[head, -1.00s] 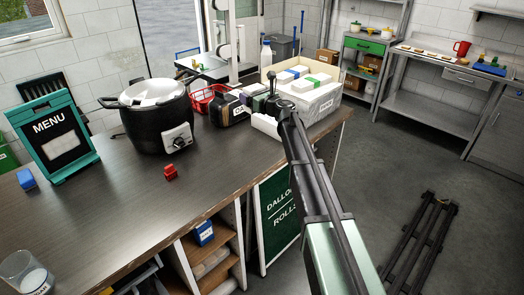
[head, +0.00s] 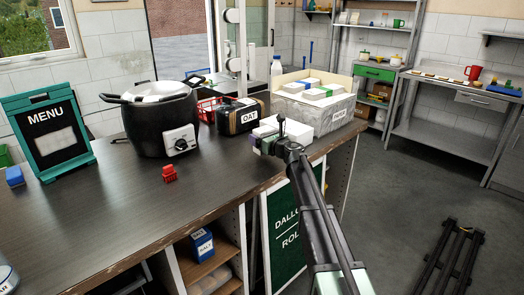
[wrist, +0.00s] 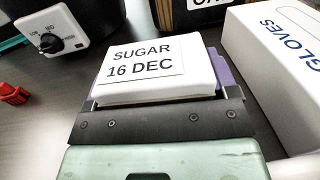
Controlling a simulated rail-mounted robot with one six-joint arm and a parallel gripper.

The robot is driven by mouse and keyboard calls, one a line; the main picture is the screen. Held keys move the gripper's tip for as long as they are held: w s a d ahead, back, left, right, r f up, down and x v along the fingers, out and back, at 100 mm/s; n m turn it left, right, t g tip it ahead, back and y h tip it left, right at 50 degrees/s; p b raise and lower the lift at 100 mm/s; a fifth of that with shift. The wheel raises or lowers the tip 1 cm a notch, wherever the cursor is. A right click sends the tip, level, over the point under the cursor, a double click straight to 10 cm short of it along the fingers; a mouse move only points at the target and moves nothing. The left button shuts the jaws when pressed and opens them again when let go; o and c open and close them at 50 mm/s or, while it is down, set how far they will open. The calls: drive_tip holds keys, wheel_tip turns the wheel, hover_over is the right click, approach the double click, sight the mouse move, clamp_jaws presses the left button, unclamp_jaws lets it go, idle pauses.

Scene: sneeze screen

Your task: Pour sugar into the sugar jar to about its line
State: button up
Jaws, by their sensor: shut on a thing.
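My gripper (head: 272,143) is at the far right part of the dark counter. It is shut on a white carton labelled SUGAR 16 DEC (wrist: 155,70), with purple showing along its side. In the head view the carton (head: 263,131) shows only as a small pale patch, partly hidden by my gripper. My gripper's dark bar (wrist: 160,122) crosses the near end of the carton in the wrist view; the fingertips are hidden. The sugar jar (head: 6,279) is cut off at the lower left edge of the head view, with only part of its label showing.
A white GLOVES box (wrist: 285,70) stands close to the carton's right. An OAT container (head: 240,116), a black cooker (head: 160,122) and a red clip-like item (head: 169,174) are on the counter. A MENU sign (head: 48,138) stands left. The counter's front middle is clear.

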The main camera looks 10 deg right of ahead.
wheel_tip(320, 180, down, 3)
drive_tip(key=shift+r+b, duration=0.1)
drive_tip(key=shift+b, duration=0.55)
drive_tip(key=shift+r, duration=0.25)
drive_tip(key=shift+f, duration=0.2)
drive_tip(key=o, duration=1)
drive_tip(key=shift+c, duration=0.2)
drive_tip(key=shift+s, duration=0.1)
drive_tip(key=v, duration=1)
drive_tip(key=shift+s+d+r, duration=0.15)
drive_tip(key=shift+s+d, duration=0.1)
